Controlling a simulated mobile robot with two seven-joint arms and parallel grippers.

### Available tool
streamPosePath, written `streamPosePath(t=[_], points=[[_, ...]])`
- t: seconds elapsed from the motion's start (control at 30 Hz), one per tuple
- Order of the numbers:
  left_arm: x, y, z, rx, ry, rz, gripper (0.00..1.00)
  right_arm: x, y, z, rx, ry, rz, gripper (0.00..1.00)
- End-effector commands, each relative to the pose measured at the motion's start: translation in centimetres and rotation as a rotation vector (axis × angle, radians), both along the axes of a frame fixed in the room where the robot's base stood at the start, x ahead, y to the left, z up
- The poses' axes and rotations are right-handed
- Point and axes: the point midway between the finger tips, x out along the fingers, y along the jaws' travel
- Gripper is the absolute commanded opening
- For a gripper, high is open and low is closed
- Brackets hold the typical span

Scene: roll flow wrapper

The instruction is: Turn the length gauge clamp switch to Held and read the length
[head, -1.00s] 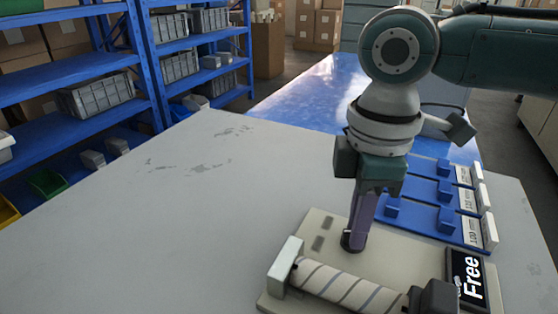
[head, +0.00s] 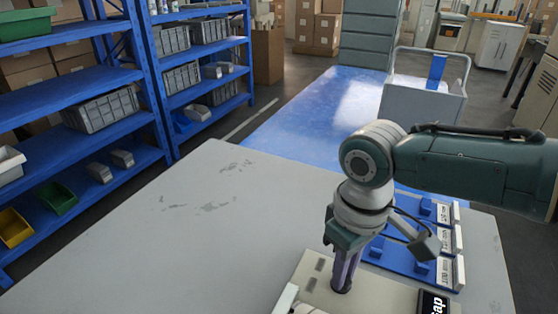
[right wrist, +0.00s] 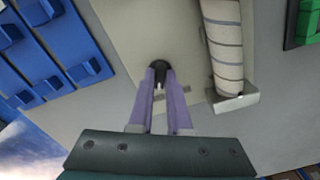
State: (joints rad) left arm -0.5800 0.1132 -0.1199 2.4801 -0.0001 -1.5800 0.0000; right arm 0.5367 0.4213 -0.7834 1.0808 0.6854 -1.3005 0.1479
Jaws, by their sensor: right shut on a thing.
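The length gauge's beige base (head: 310,272) is at the bottom of the head view, cut off by the frame edge. My right gripper (head: 342,286) points down onto it. In the right wrist view my purple fingers (right wrist: 160,82) are shut on a small black switch knob (right wrist: 159,70); which way the knob points is hard to tell. A black display (head: 433,302) shows white letters that look like "Gap", partly cut off. A striped roll (right wrist: 224,45) lies on the gauge against a pale end block (right wrist: 236,101). My left gripper is not in view.
Blue racks with labelled slots (head: 405,245) stand just behind the gauge on the grey table (head: 190,230). The table's left part is clear. Blue shelves (head: 70,85) with bins stand at the left, and a grey cart (head: 422,103) beyond the table.

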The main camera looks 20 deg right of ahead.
Motion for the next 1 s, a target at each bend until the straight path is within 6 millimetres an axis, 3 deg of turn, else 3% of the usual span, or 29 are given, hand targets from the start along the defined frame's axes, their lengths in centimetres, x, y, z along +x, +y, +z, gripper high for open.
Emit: streamPosePath(t=[0.4,0.97,1.0], points=[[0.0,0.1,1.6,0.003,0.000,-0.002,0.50,0.0,0.1,0.1,0.002,0.000,-0.192,0.00],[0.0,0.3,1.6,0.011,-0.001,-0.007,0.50,0.1,0.0,0.0,0.001,-0.002,-0.219,0.00],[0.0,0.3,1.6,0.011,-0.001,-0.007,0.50,0.1,0.0,0.0,0.001,-0.002,-0.219,0.23]])
